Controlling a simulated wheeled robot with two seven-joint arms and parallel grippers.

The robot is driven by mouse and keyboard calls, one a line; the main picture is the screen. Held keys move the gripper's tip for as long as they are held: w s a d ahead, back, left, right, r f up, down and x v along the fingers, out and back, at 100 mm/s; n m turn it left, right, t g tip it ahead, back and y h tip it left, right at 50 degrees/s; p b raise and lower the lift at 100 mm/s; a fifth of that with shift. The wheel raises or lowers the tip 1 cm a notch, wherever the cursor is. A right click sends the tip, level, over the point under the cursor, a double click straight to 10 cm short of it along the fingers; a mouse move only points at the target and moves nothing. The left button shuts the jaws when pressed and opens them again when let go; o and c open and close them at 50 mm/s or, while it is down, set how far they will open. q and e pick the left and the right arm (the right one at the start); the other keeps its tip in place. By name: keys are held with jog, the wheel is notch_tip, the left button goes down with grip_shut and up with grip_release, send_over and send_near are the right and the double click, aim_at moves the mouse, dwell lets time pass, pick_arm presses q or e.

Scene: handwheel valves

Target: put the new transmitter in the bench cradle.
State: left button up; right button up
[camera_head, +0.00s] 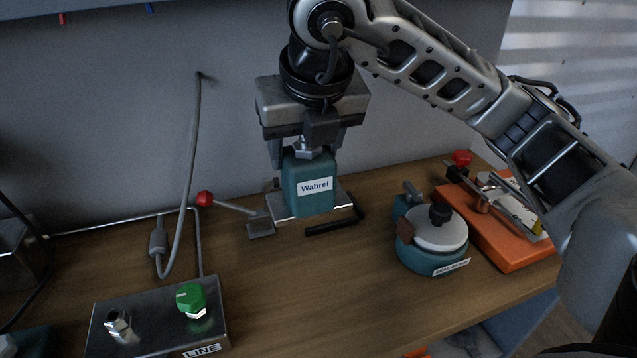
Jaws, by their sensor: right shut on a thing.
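A teal block-shaped device labelled "Wabrel" (309,196), which I take to be the transmitter, stands upright with a metal fitting on top. My right gripper (307,143) comes down from above and is shut on it near that fitting. Its fingers partly hide the fitting. Below the device is a metal base plate (341,204), apparently the bench cradle, with a red-knobbed lever (232,206) on its left. The device's lower end meets the plate in the picture; I cannot tell whether it is fully seated. My left gripper is out of view.
A round teal device with a grey lid (440,230) stands right of the plate. Behind it is an orange base (508,250) with a red-knobbed clamp. A metal box labelled "LINE" (160,325) with a green knob is front left. A grey cable hangs at the wall. The middle front bench is clear.

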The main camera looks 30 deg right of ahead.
jog(key=w+d+f, duration=0.2)
jog(key=f, duration=0.1)
jog(key=w+d+f, duration=0.3)
jog(key=f, duration=0.1)
jog(key=w+d+f, duration=0.2)
jog(key=d+f, duration=0.1)
jog(key=f, duration=0.1)
jog(key=shift+w+d, duration=0.15)
jog(key=shift+w, duration=0.1)
jog(key=shift+f+p, duration=0.3)
jog(key=shift+f, duration=0.2)
jog(key=o, duration=1.5)
jog(key=shift+o, duration=0.9)
jog(key=shift+r, duration=0.1)
jog(key=v, duration=1.2)
